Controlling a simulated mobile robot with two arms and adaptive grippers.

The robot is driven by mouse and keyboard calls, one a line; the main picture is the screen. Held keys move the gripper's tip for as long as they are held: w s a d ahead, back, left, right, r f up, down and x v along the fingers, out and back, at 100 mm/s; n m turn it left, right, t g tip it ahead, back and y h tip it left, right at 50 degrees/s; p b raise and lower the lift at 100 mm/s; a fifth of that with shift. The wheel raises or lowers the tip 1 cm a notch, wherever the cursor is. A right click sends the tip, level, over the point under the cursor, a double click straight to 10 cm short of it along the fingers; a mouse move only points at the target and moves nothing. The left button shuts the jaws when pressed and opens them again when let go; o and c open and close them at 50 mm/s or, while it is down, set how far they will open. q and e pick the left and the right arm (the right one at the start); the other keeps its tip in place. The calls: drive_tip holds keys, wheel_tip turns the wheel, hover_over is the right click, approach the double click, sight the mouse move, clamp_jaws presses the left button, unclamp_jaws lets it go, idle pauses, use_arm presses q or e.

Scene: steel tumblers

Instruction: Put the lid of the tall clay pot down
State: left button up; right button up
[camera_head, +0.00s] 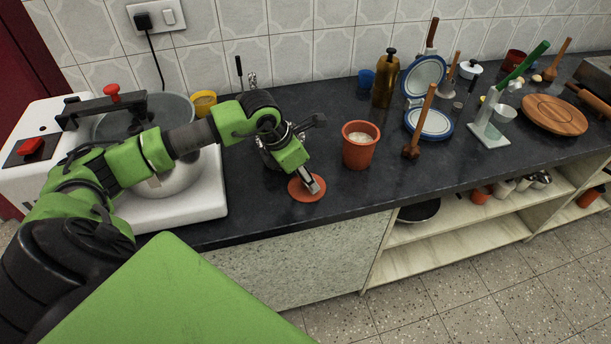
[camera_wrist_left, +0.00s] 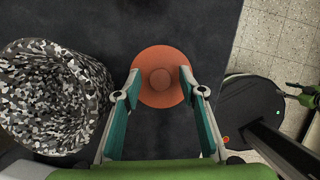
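The clay pot's lid (camera_head: 307,188) is a flat terracotta disc lying on the dark counter near its front edge. In the left wrist view the lid (camera_wrist_left: 160,90) shows from above, with its round knob in the middle. My left gripper (camera_head: 313,184) is right over the lid. In the left wrist view its fingers (camera_wrist_left: 160,76) are apart, one on each side of the knob, with a gap to it. The clay pot (camera_head: 359,150) stands uncovered to the right, with something pale inside. My right gripper seems to show only partly at the wrist view's right edge.
A black-and-white speckled vessel (camera_wrist_left: 50,95) stands left of the lid in the wrist view. A wooden mallet (camera_head: 418,125) and a blue-rimmed dish (camera_head: 445,130) are right of the pot. A white appliance (camera_head: 205,190) stands at left. The counter's front edge is close.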

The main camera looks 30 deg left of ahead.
use_arm(q)
drive_tip(key=shift+r, duration=0.1)
drive_tip(key=shift+r+p, duration=0.25)
drive_tip(key=shift+p, duration=0.05)
drive_tip(key=b+v, duration=0.2)
drive_tip(key=v, duration=0.9)
drive_tip(key=shift+s+r, duration=0.25)
drive_tip(key=shift+r, duration=0.05)
